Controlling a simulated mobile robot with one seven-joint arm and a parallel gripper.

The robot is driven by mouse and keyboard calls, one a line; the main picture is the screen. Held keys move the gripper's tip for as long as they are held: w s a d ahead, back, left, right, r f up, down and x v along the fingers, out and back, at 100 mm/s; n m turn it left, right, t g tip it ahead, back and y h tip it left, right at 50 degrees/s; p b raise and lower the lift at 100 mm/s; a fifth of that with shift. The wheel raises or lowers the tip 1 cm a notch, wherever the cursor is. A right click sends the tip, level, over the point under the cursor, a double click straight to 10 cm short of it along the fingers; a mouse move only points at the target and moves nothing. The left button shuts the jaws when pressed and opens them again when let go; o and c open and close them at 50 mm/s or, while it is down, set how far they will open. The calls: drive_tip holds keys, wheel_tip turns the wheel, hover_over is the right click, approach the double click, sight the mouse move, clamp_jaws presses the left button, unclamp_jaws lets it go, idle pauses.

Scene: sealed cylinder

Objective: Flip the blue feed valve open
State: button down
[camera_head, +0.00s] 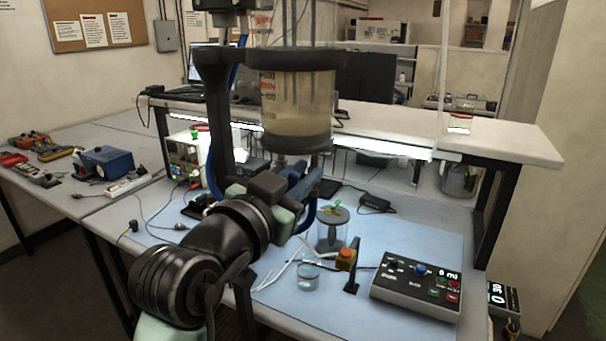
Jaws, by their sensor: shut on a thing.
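The blue feed valve (303,188) is below the clear cylinder, partly hidden behind my gripper. My gripper (289,184) is at the valve, shut on its blue part. The exact grip and the angle of the valve handle are hard to make out. The sealed cylinder (296,104) stands upright above, with dark end collars and cloudy tan liquid inside. A blue tube (308,218) curves down beside the valve.
A dark upright post (216,120) is left of the cylinder.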

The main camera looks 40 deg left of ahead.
drive_tip(key=shift+a+r+n+p, duration=0.15)
drive_tip(key=shift+n+p, duration=0.15)
drive_tip(key=shift+n, duration=0.4)
drive_tip(key=shift+s+a+n, duration=0.1)
drive_tip(key=shift+a+n, duration=0.1)
drive_tip(key=shift+n, duration=0.6)
drive_tip(key=c, duration=0.8)
unclamp_jaws()
drive_tip(key=shift+s, duration=0.1)
drive_tip(key=b+v, duration=0.4)
drive_tip(key=v, duration=0.8)
drive_tip(key=shift+s, duration=0.4)
